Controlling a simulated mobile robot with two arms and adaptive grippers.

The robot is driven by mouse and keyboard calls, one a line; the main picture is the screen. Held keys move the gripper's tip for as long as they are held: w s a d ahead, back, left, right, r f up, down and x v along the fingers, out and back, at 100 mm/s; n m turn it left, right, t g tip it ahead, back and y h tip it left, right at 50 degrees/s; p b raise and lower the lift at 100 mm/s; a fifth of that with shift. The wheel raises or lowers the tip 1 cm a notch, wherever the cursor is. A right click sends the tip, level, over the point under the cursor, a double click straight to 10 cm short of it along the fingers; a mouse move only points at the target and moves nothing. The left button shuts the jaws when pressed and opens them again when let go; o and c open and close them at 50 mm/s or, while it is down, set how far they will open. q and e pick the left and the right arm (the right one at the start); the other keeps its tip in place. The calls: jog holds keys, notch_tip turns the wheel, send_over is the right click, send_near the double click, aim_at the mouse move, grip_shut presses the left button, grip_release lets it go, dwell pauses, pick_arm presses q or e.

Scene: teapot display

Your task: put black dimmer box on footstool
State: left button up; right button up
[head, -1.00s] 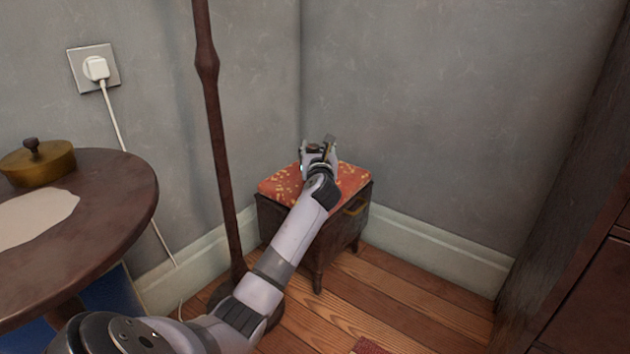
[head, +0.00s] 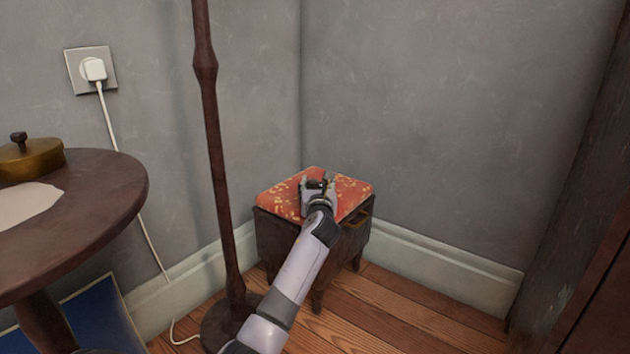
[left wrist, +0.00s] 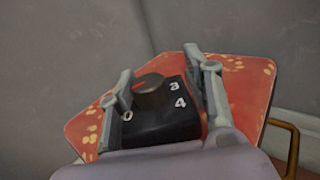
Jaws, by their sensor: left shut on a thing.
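The black dimmer box (left wrist: 160,118) has a round knob with a red mark and white numbers, and it sits between the fingers of my left gripper (left wrist: 165,85) in the left wrist view. My left gripper (head: 318,184) is shut on it, over the red patterned top of the footstool (head: 350,190). The footstool top also shows behind the box in the left wrist view (left wrist: 245,85). In the head view the box is small and mostly hidden by the gripper. I cannot tell whether the box touches the cushion. My right gripper is not in view.
A dark lamp pole (head: 216,140) on a round base stands left of the footstool. A round wooden table (head: 110,190) with a brass lidded pot (head: 32,160) is at the left. Grey walls meet behind the footstool. A dark cabinet (head: 580,230) stands at the right.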

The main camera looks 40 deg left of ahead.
pick_arm(q)
jog(key=shift+f, duration=0.15)
jog(key=o, duration=1.3)
jog(key=shift+o, duration=0.2)
